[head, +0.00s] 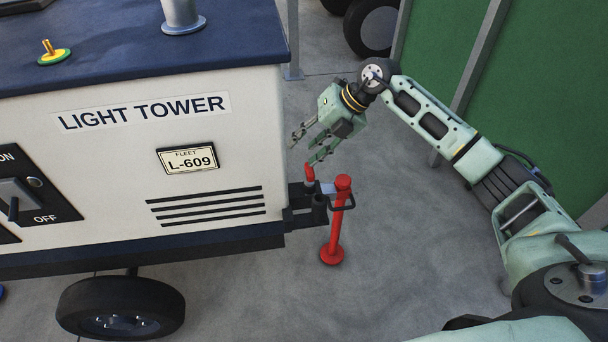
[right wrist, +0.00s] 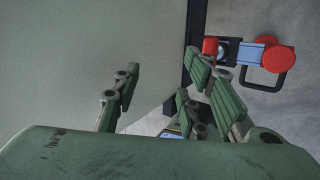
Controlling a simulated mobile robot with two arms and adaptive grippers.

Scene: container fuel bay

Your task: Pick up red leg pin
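The red leg pin (head: 310,174) stands up at the bracket on the light tower's corner, beside the red leg (head: 336,222). In the right wrist view, the pin's red head (right wrist: 210,46) shows just above the right-hand finger, outside the gap between the fingers. The round red top of the leg (right wrist: 279,60) is farther right there. My right gripper (head: 303,148) is open and empty, above and just behind the pin, apart from it. The fingers also show spread in the right wrist view (right wrist: 167,88). My left gripper is not in view.
The white light tower body (head: 110,190) fills the left, with a dark blue top (head: 130,40) and a wheel (head: 120,305) below. A dark handle loop (head: 343,202) is beside the leg. A green wall (head: 540,100) is at right. Grey floor (head: 400,230) is clear between.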

